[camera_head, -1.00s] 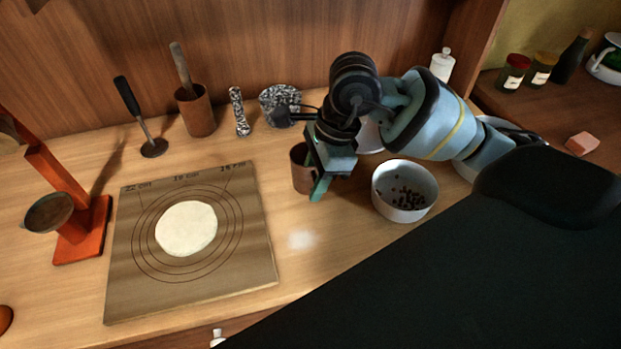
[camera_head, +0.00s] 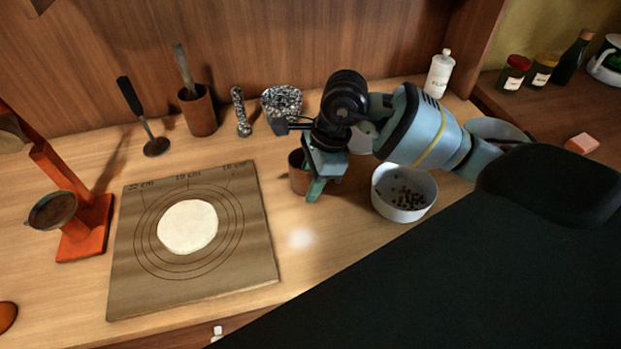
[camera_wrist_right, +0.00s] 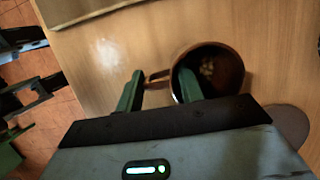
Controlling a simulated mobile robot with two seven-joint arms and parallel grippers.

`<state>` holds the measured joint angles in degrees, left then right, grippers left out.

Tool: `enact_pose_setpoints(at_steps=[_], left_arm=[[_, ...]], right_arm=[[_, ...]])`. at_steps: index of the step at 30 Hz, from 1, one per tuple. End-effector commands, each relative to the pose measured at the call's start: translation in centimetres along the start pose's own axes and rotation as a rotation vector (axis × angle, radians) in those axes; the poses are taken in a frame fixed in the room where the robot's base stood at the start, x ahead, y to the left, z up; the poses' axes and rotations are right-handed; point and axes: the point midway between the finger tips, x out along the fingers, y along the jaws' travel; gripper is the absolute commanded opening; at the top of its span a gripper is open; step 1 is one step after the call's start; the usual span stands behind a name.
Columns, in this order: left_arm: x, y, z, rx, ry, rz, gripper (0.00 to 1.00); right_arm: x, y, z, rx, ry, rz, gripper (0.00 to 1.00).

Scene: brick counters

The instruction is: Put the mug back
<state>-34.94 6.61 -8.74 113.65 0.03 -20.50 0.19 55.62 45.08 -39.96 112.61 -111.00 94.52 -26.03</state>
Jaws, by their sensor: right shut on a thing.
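The brown mug (camera_head: 298,174) stands on the wooden counter, right of the pastry board, partly hidden by my right gripper. My right gripper (camera_head: 315,187) comes down beside it. In the right wrist view the mug (camera_wrist_right: 233,68) is seen from above, with pale spots inside its dark interior. Its handle lies between the two green fingers of my right gripper (camera_wrist_right: 160,90). The gripper is shut on the mug at its handle side. One finger overlaps the near rim in this view. My left gripper does not show in the head view.
The pastry board (camera_head: 130,290) bears round dough (camera_head: 188,227). A white bowl (camera_head: 400,212) with dark pieces stands close right of the gripper. A speckled mortar (camera_head: 283,101) stands behind. A grey disc (camera_wrist_right: 288,122) lies near the mug. The counter ahead of the mug is free.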

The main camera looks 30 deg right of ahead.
Motion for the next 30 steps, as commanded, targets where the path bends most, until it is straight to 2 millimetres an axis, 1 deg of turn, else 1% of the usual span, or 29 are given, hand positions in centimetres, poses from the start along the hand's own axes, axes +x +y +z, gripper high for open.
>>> enact_pose_setpoints(at_steps=[5,6,10,18,22,26,30], left_arm=[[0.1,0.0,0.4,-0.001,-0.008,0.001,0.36],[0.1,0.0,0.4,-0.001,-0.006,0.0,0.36],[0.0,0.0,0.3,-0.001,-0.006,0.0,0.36],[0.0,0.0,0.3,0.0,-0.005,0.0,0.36],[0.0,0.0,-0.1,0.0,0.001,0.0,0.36],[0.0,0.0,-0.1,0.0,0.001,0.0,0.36],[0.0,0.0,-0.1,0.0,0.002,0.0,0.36]], right_arm=[[0.4,0.0,-0.1,0.0,0.0,0.0,0.02],[0.3,0.0,-0.1,0.0,0.0,0.0,0.43],[0.3,0.0,-0.1,0.0,0.0,0.0,0.59],[0.2,0.0,-0.1,0.0,0.0,0.0,0.59],[-0.5,-0.1,0.1,0.0,-0.001,-0.003,0.59],[-2.3,-0.1,0.0,0.0,0.0,-0.003,0.59],[-5.2,-0.1,0.1,-0.001,-0.001,-0.006,0.59]])
